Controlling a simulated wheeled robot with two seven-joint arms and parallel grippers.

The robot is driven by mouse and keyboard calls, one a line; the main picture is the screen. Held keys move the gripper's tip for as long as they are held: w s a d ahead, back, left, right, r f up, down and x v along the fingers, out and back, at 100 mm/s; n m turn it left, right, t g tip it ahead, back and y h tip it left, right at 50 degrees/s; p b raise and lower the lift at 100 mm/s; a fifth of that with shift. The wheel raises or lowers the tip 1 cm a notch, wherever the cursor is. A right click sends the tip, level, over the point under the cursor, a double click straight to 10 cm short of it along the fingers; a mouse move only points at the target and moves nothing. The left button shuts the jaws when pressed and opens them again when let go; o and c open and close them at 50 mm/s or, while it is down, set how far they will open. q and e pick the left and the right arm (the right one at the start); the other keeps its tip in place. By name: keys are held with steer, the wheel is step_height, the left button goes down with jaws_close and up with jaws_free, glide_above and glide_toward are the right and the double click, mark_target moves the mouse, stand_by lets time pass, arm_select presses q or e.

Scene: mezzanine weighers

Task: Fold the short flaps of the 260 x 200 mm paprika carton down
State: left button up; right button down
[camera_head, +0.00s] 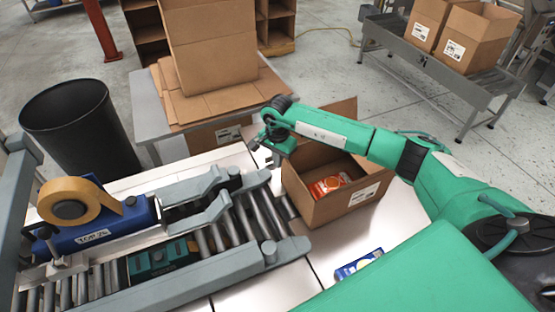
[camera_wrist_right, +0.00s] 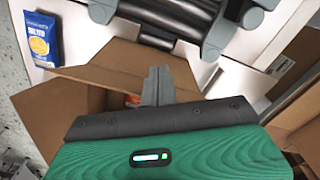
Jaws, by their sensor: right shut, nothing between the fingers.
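The open paprika carton (camera_head: 333,211) stands on the steel table to the right of the roller conveyor. A red packet (camera_head: 325,187) shows inside it. Its far flap (camera_head: 338,120) stands up. In the right wrist view, a brown flap (camera_wrist_right: 95,72) on the conveyor side slants outward behind my fingers. My right gripper (camera_head: 266,150) is at the carton's upper left edge, and its arm crosses above the box. In the right wrist view its fingers (camera_wrist_right: 158,82) are shut and empty, just in front of that flap; I cannot tell whether they touch. My left gripper is out of view.
The conveyor (camera_head: 225,228) with a tape machine (camera_head: 95,225) lies close left of the carton. A blue packet (camera_head: 358,264) lies on the table in front. Flat cardboard (camera_head: 215,100) is stacked behind. A black bin (camera_head: 80,130) stands at left.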

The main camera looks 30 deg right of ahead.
steer(key=shift+d, duration=0.1)
stand_by(0.4)
step_height(320, 180, up, 9)
steer(key=d+p, duration=0.1)
steer(key=p, duration=0.1)
steer(key=shift+d+p, duration=0.3)
steer(key=shift+p, duration=0.1)
stand_by(0.6)
